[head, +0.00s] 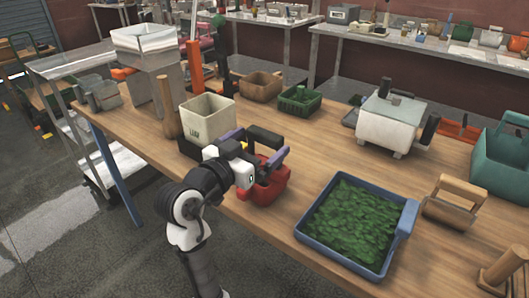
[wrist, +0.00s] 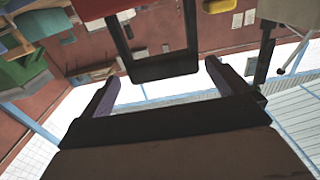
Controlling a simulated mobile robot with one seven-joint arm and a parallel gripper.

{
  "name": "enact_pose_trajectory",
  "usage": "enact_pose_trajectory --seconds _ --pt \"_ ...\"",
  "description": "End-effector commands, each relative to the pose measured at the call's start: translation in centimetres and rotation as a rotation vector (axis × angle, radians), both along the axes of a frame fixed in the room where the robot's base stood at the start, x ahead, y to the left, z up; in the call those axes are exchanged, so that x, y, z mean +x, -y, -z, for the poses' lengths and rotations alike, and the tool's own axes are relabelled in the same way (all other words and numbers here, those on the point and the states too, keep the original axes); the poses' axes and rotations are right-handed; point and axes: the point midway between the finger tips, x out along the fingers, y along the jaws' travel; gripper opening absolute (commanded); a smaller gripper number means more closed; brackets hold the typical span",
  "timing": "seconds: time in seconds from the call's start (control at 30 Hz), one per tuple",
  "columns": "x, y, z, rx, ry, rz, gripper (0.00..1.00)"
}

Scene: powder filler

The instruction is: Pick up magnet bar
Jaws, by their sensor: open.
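I cannot tell for sure which thing is the magnet bar. My gripper (head: 259,145) is open over the front edge of the wooden table, with its purple fingers apart. A black block (head: 265,136) shows between or just beyond the fingers. A red bin-like thing (head: 264,188) is just below the right finger and partly hidden by it. In the wrist view my gripper (wrist: 163,76) has its fingers spread, and a black rectangular frame (wrist: 152,68) stands just beyond their tips. Nothing is clearly gripped.
A cream box (head: 208,116) and a wooden post (head: 170,110) stand left of my gripper. A blue tray (head: 312,243) of green matter lies to the right. A wooden-handled thing (head: 453,202) and a white machine (head: 385,125) are farther right. Bare tabletop (head: 335,150) lies between.

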Motion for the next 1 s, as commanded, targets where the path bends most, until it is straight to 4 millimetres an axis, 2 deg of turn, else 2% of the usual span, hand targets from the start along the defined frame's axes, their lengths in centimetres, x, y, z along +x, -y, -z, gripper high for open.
enact_pose_trajectory --seconds 0.4,0.7,1.0 --pt "4.2 2.6 0.0 0.0 -0.003 0.0 1.0" --pt "4.6 2.9 0.2 0.0 0.0 -0.002 0.99" --pt "4.5 2.8 0.1 0.0 0.0 -0.002 0.59"
